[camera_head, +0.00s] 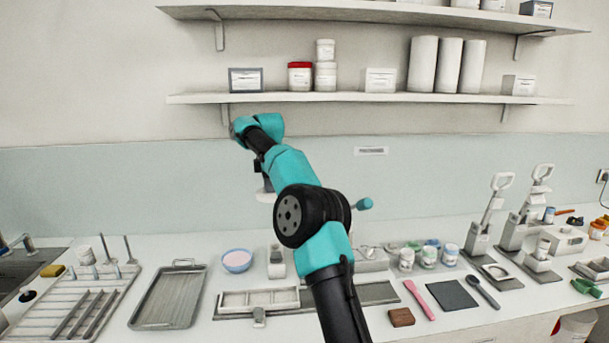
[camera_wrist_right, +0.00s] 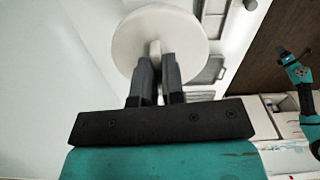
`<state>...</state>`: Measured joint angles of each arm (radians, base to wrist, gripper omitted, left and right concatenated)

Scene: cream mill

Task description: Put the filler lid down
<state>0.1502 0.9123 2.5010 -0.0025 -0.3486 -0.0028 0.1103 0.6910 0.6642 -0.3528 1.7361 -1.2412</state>
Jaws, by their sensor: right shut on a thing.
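The filler lid (camera_wrist_right: 190,28) is a round white disc with a small raised knob. In the right wrist view it is at the top middle. My right gripper (camera_wrist_right: 157,65) is shut on the lid's knob, with both dark fingers close together. In the head view my right arm reaches up over the middle of the counter. Only a pale part of the lid (camera_head: 265,196) shows there, beside the arm and above the counter; my arm hides the rest.
A metal tray (camera_head: 170,296), a pink-filled bowl (camera_head: 237,261) and a rack (camera_head: 75,305) stand at left. A white mould (camera_head: 258,299), several jars, a pink spatula (camera_head: 419,299) and a dark mat (camera_head: 452,294) lie right of them. Lever presses stand at far right.

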